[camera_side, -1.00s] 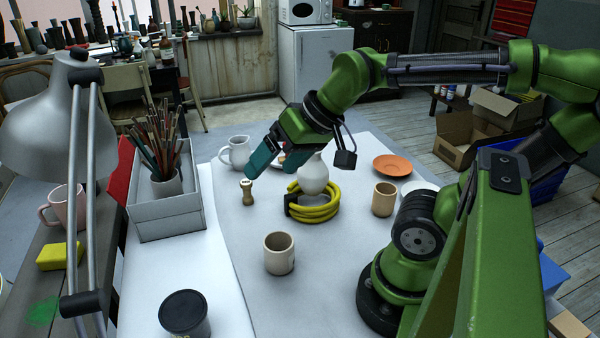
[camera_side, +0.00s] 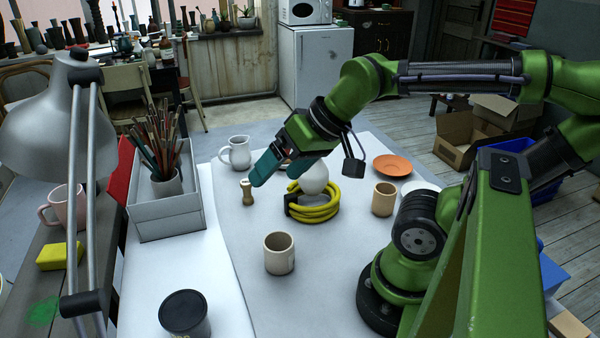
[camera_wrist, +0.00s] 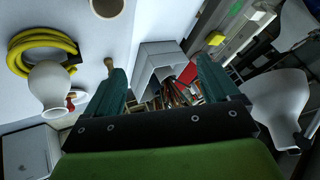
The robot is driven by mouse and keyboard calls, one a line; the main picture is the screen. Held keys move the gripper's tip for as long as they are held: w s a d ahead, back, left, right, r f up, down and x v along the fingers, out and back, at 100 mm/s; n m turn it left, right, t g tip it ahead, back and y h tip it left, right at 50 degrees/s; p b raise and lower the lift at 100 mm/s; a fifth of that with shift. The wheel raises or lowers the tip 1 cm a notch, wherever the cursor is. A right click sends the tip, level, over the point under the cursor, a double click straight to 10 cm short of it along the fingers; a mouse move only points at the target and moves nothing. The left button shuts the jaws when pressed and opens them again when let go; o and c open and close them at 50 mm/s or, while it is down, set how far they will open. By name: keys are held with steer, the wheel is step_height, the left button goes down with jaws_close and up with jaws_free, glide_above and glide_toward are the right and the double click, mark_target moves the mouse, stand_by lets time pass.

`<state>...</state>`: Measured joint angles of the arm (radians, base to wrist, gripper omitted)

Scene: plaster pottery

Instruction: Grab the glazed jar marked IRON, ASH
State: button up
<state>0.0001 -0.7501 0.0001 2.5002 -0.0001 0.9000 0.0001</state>
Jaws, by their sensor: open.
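No lettering reading IRON, ASH is legible, so I cannot tell which vessel bears it. A beige cup-shaped jar (camera_side: 279,254) stands upright at the front middle of the table, with a faint pale mark on its right side. It shows partly at the top edge of the wrist view (camera_wrist: 107,6). A tan, similar jar (camera_side: 383,199) stands farther right, near the orange dish. My gripper (camera_side: 277,174) is open and empty, its teal fingers pointing down and left above the table, behind the beige jar. The fingers show apart in the wrist view (camera_wrist: 162,66).
A white vase (camera_side: 314,179) stands by a coiled yellow hose (camera_side: 317,212), close to my fingers. A small wooden-handled tool (camera_side: 247,193) stands just left of them.

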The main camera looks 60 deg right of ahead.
steer(key=shift+o, duration=0.7)
steer(key=n+g+h, duration=0.1)
steer(key=n+g, duration=0.5)
glide_above(279, 252)
steer(key=w+d, duration=0.1)
steer(key=w, duration=0.1)
step_height(279, 252, down, 6)
steer(key=f+n, duration=0.1)
steer(key=f, duration=0.3)
steer(key=d+f+n, duration=0.1)
steer(key=f+n, duration=0.1)
steer(key=f, duration=0.2)
steer(key=f+n+g+h, duration=0.1)
steer(key=f+n, duration=0.1)
steer(key=f, duration=0.2)
steer(key=shift+s+d, duration=0.2)
steer(key=shift+s, duration=0.05)
steer(key=shift+d+f, duration=0.15)
steer(key=shift+f, duration=2.5)
